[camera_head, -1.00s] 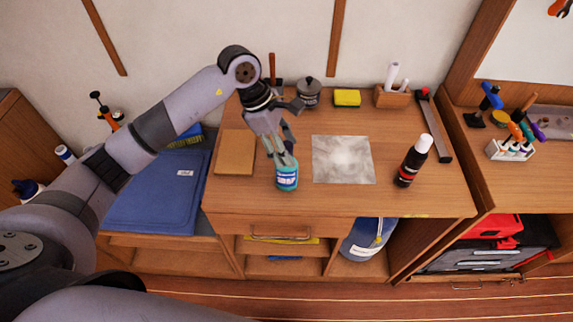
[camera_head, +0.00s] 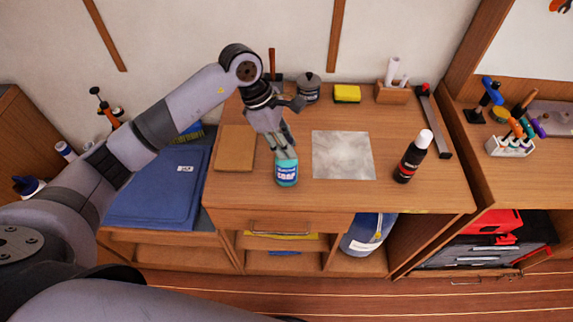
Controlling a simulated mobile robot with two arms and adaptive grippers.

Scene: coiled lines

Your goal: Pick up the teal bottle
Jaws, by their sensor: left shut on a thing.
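The teal bottle (camera_head: 286,174) stands upright near the front edge of the wooden desk (camera_head: 330,197). It has a pale label with dark print. My left gripper (camera_head: 285,153) comes down from above and is shut on the upper part of the bottle. The fingers hide the bottle's top. The bottle's base appears to be on or very close to the desk top. My right gripper is not in view.
A grey-white square sheet (camera_head: 343,155) lies right of the bottle, and a brown board (camera_head: 235,148) lies left. A black bottle with a white cap (camera_head: 413,157) stands further right. A jar (camera_head: 308,88), yellow sponge (camera_head: 347,94) and wooden holder (camera_head: 392,94) line the back.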

